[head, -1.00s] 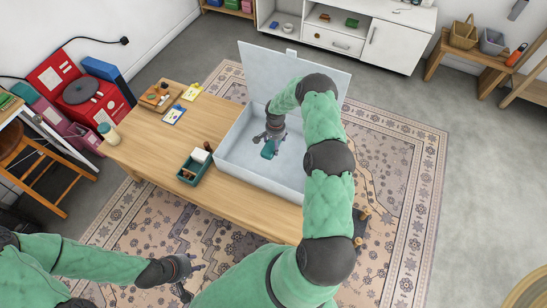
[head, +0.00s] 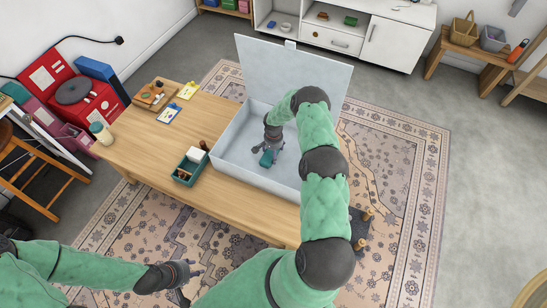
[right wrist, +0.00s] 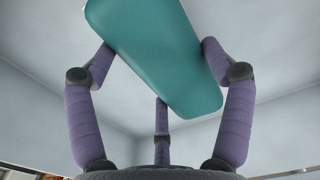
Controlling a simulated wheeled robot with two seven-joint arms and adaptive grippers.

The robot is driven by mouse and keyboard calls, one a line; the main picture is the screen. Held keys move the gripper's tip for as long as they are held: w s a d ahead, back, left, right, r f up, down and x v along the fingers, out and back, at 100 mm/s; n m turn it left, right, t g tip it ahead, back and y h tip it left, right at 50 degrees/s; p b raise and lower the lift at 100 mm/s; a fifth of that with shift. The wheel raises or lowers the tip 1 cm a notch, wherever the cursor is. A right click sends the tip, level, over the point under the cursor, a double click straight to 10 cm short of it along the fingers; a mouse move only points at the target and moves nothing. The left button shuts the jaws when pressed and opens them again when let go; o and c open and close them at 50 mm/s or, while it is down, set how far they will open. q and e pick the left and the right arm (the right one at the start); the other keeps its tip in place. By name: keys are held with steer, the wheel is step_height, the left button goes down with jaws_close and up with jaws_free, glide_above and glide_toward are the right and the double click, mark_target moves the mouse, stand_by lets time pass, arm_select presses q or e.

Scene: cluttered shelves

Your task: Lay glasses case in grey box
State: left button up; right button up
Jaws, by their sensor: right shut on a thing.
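The grey box (head: 256,184) stands on the wooden table with its lid raised at the back. My right gripper (head: 270,150) reaches down inside the box from above. It is shut on the teal glasses case (head: 266,159), which is within the box walls; I cannot tell whether it touches the floor. In the right wrist view the case (right wrist: 155,55) is held at a tilt between the purple fingers, with pale box walls around it. My left gripper (head: 190,281) is open and empty in front of the table, low in the head view.
A small teal organiser (head: 190,167) stands on the table just left of the box. The raised lid (head: 293,78) stands behind my right arm.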

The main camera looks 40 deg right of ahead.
steer(key=shift+f+b, duration=0.6)
steer(key=shift+f, duration=1.05)
steer(key=shift+f, duration=0.1)
steer(key=o, duration=1.1)
step_height(320, 180, up, 12)
steer(key=p, duration=0.4)
